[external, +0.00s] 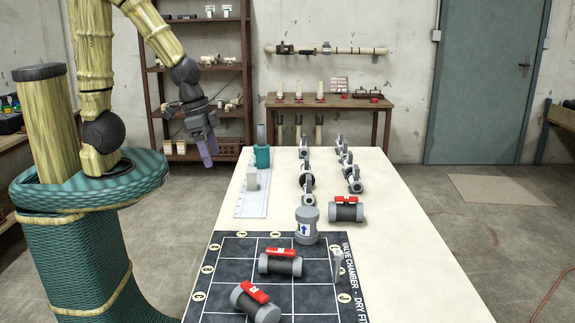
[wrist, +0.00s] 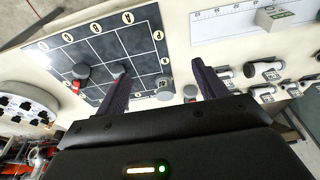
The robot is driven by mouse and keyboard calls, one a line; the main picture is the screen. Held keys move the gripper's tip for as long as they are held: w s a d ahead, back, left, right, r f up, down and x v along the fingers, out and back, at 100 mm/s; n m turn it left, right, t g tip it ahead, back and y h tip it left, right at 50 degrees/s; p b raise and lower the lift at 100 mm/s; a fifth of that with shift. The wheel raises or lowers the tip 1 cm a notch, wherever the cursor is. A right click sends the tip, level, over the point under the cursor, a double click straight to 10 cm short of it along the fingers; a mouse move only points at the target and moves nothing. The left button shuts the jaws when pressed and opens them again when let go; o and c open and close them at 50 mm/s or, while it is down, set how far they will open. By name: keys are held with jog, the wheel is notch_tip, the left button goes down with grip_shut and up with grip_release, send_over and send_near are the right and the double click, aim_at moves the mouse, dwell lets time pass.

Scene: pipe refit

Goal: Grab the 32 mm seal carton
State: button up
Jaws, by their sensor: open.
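A small pale box (external: 251,179), which may be the 32 mm seal carton, stands on a white ruled strip (external: 240,207) on the left side of the table; no size label is readable. In the wrist view the box (wrist: 272,19) is at the upper right, on the strip, beyond my right finger. My gripper (external: 209,160) is open and empty. It hangs left of the table, above table height and apart from the box. Its two dark fingers (wrist: 158,70) stand apart in the wrist view with nothing held between them.
Several grey fittings (external: 306,180) stand in rows. A teal holder (external: 262,157) stands behind the box.

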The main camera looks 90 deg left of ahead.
jog(key=w+a+f+m+t+y+b, duration=0.1)
jog(key=w+a+f+m+b, duration=0.15)
jog(key=a, duration=0.45)
jog(key=w+a+f+m+t+y+b, duration=0.1)
jog(key=w+a+f+t, duration=0.1)
jog(key=w+a+f, duration=0.3)
jog(key=s+a+f+m+t+h+b, duration=0.1)
jog(key=a+f, duration=0.2)
jog(key=s+a+f+m+t+h+b, duration=0.1)
jog(key=s+a+f+t+b, duration=0.1)
jog(key=a+f, duration=0.1)
jog(key=s+a+f+m+t+b, duration=0.1)
jog(key=s+a+f+b, duration=0.1)
jog(key=a, duration=0.3)
jog(key=shift+a+f+m+t+h, duration=0.1)
jog(key=shift+f+m+t+h, duration=0.2)
jog(key=shift+f+h, duration=0.15)
jog(key=s+f+b, duration=0.1)
jog(key=s+a+n+t, duration=0.1)
jog(key=s+f+t+b, duration=0.1)
jog(key=shift+s+a+f+n+h+b, duration=0.3)
jog(key=shift+s+f+n+h, duration=0.05)
jog(key=s+a+f+n+t+y+b, duration=0.1)
jog(key=s+a+n+t+y+b, duration=0.1)
jog(key=s, duration=0.6)
jog(key=a+n+t+b, duration=0.1)
jog(key=n+t+b, duration=0.1)
jog(key=n+t, duration=0.1)
jog(key=shift+s+n+t+y, duration=0.4)
jog(key=shift+n, duration=0.2)
